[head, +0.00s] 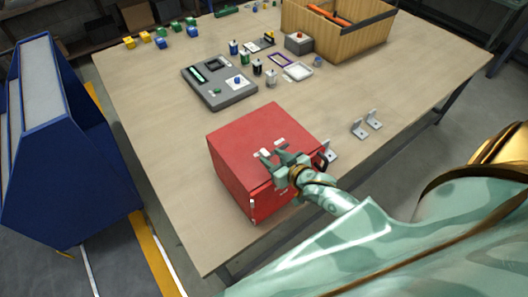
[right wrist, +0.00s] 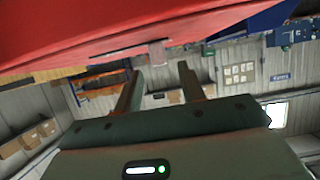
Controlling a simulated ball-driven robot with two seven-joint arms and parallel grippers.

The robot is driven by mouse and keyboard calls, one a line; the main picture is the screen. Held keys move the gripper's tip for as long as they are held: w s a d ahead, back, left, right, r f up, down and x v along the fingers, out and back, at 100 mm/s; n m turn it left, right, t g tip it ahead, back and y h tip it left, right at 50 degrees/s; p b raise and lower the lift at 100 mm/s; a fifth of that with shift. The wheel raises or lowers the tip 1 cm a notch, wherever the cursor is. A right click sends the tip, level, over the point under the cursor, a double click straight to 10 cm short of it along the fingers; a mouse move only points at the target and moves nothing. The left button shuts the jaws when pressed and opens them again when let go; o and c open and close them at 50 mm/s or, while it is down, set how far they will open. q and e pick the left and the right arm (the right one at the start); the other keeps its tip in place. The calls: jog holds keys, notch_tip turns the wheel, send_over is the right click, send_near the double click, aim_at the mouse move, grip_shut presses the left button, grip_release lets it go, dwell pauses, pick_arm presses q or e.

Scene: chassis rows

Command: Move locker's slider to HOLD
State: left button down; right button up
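The red locker (head: 238,134) stands near the front edge of the table, with a dark handle (head: 323,160) at its right side. Small pale pieces (head: 281,141) show on its top close to my right gripper; I cannot tell which is the slider or read any marking. My right gripper (head: 272,155) is over the locker's front top edge with its fingers apart. In the right wrist view the locker's red surface (right wrist: 90,25) fills the top, and a small greyish piece (right wrist: 157,53) on it lies just beyond the gap between the open fingers (right wrist: 160,72). My left gripper is out of view.
A grey panel device (head: 222,92) lies behind the locker, with several small cans and parts beyond it. A wooden crate (head: 345,38) stands at the back right. Metal brackets (head: 359,129) lie right of the locker. The table (head: 165,160) left of the locker is clear.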

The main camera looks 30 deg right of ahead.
aim_at(266, 154)
jog(key=x, duration=0.5)
jog(key=shift+s, duration=0.1)
grip_shut()
jog(key=d, duration=0.8)
jog(key=shift+w+d, duration=0.2)
jog(key=shift+w, duration=0.1)
grip_release()
jog(key=shift+d, duration=0.1)
